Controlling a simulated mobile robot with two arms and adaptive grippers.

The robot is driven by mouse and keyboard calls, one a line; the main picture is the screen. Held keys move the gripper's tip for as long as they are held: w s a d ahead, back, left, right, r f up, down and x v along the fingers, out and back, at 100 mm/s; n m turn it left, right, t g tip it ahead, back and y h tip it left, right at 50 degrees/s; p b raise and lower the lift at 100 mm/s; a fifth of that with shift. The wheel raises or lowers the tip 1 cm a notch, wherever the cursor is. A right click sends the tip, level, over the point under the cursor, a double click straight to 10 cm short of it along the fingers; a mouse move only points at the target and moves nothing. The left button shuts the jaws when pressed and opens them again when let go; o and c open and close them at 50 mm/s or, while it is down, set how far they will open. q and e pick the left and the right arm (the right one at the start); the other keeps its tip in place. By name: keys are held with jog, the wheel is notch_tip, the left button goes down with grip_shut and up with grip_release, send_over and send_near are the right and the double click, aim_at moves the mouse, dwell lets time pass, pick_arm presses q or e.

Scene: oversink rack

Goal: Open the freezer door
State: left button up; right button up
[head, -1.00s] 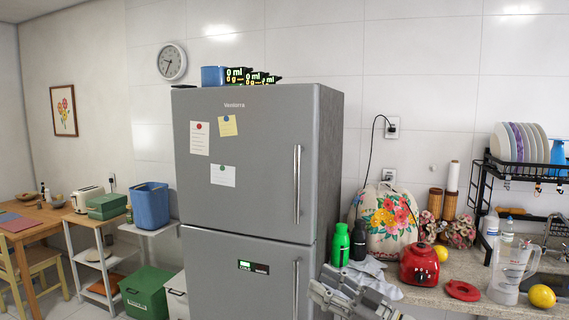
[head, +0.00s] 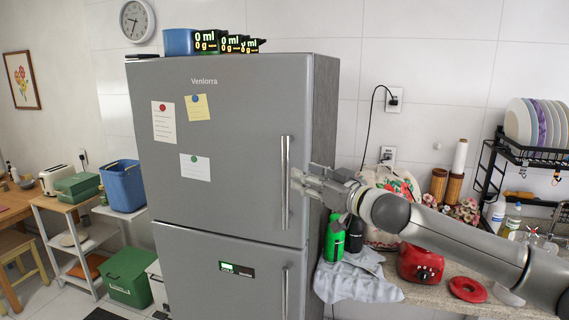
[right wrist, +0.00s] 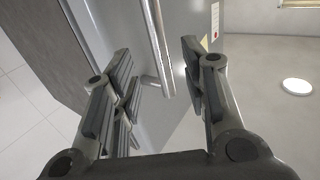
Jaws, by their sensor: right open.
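The grey fridge has an upper door (head: 225,150) and a lower door (head: 210,265), both shut. A long vertical metal handle (head: 285,182) runs along the right side of the upper door. My right gripper (head: 296,181) reaches in from the right, open, with its fingertips close beside this handle. In the right wrist view, the handle (right wrist: 158,45) shows between the spread fingers of the right gripper (right wrist: 160,78), its end near the fingertips. I cannot tell whether the fingers touch it. My left gripper is not in view.
A counter on the right holds a red appliance (head: 420,264), a green bottle (head: 335,238) and a grey cloth (head: 358,277). A dish rack (head: 520,150) stands further right. A blue container and several scales sit on top of the fridge. A shelf with a blue bin (head: 123,187) stands left.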

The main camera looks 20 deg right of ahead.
aim_at(288, 169)
jog(key=p+x, duration=0.1)
jog(key=x, duration=0.4)
jog(key=shift+w+r+p, duration=0.1)
jog(key=shift+w+p, duration=0.15)
jog(key=shift+p, duration=0.15)
jog(key=p+x, duration=0.1)
jog(key=x, duration=0.2)
jog(key=shift+w, duration=0.1)
jog(key=shift+w+a, duration=0.1)
jog(key=shift+w, duration=0.05)
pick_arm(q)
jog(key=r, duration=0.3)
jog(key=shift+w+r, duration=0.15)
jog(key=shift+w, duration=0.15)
pick_arm(e)
grip_shut()
